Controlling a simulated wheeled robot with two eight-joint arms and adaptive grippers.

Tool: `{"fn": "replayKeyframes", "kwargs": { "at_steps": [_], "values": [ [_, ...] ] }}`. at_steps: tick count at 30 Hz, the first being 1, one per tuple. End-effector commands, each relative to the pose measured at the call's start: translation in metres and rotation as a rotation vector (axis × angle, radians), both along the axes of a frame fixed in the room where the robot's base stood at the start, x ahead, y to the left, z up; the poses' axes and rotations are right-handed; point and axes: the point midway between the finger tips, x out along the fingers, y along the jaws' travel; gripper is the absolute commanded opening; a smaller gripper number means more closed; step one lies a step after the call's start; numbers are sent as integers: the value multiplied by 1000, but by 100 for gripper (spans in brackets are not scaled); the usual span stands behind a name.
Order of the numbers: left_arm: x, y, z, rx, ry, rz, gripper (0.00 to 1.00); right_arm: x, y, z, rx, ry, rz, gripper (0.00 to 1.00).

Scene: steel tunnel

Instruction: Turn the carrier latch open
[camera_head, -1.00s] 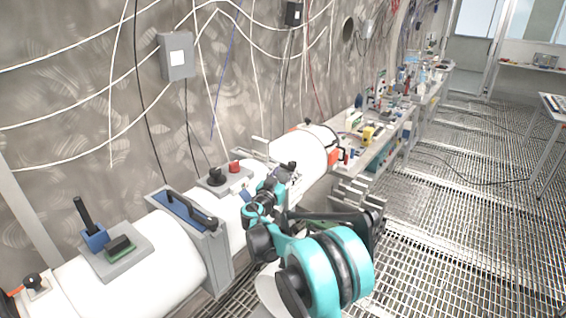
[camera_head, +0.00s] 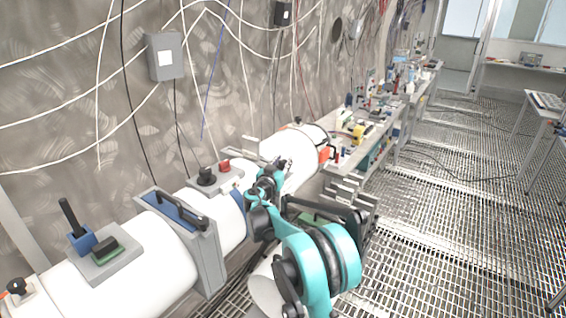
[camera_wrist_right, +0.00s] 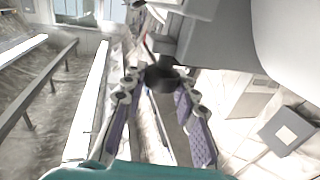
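A dark round knob on a short grey mount, which looks like the carrier latch (camera_wrist_right: 162,77), shows in the right wrist view between the tips of my right gripper (camera_wrist_right: 158,88). The two purple-padded fingers stand apart on either side of it, with no clear contact. In the head view my right gripper (camera_head: 279,168) reaches to the side of the white tube (camera_head: 285,150), and its wrist and fingers hide most of the latch. My left gripper is not in view.
A grey panel with a black knob and red button (camera_head: 222,174) sits on the tube left of my gripper. A grey flange with a blue, black-handled part (camera_head: 180,208) stands nearer. A cluttered bench (camera_head: 385,115) runs behind. The grated floor at right (camera_head: 460,220) is mostly clear.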

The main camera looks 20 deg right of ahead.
Motion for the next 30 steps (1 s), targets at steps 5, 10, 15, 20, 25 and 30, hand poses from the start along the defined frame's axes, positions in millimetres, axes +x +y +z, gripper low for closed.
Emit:
{"fn": "replayKeyframes", "kwargs": {
  "at_steps": [5,10,15,20,25,30],
  "values": [
    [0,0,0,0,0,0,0,0,0,0,0,0,4,0],
    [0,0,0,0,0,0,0,-1,-1,0,0,0,39,0],
    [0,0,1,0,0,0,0,-1,-2,0,0,0,124,0],
    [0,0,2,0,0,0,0,-2,-3,0,0,0,247,0],
    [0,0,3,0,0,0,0,-1,-3,0,0,0,388,0],
    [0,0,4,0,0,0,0,-1,-3,0,1,-1,509,0]
  ]
}}
